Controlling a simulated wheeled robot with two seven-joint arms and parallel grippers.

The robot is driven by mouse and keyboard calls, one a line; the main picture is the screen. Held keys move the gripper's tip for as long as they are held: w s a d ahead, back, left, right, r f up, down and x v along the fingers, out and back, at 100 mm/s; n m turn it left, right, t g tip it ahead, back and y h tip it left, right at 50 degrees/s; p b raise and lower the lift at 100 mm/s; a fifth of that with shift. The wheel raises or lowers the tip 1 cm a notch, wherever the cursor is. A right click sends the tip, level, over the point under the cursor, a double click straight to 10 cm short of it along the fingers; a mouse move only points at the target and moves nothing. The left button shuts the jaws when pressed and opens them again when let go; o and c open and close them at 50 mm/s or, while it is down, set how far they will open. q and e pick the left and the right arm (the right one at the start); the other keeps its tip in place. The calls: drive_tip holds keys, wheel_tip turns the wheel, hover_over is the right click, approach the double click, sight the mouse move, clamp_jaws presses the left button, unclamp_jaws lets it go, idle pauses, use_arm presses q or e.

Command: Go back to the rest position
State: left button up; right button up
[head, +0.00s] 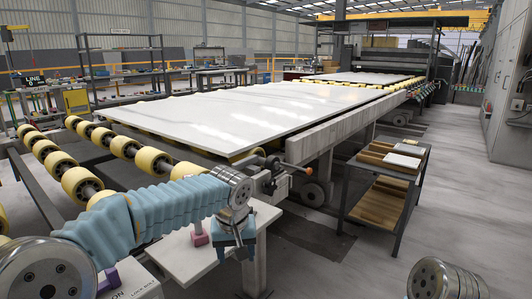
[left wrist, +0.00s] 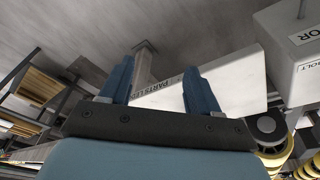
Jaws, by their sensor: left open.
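My left gripper (head: 238,246) hangs fingers-down at the end of my blue-sleeved arm, near the right end of a white side table (head: 185,262) in the head view. In the left wrist view its two blue fingers (left wrist: 158,82) stand apart with nothing held between them. A pink-topped part (head: 199,237) stands on the table just left of the gripper. My right gripper is in neither view; only a metal joint of mine shows at the lower right of the head view.
A large pale stone slab (head: 240,112) lies on the conveyor with yellow rollers (head: 83,184). A dark cart (head: 385,180) with wooden trays stands to the right. A light box (left wrist: 290,45) with lettering is at the wrist view's right. Floor at the right is clear.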

use_arm(q)
drive_tip(key=s+f+m+g+h, duration=0.1)
drive_tip(key=s+f, duration=0.1)
drive_tip(key=f, duration=0.9)
drive_tip(key=s+f+m+g+h, duration=0.1)
drive_tip(key=s+f+h, duration=0.15)
drive_tip(key=f, duration=0.95)
drive_tip(key=s+a+f+n, duration=0.2)
drive_tip(key=s+a+f, duration=0.1)
drive_tip(key=s+f, duration=1.3)
drive_tip(key=shift+s+f+h, duration=0.35)
drive_tip(key=shift+s+h, duration=0.1)
drive_tip(key=shift+s, duration=0.8)
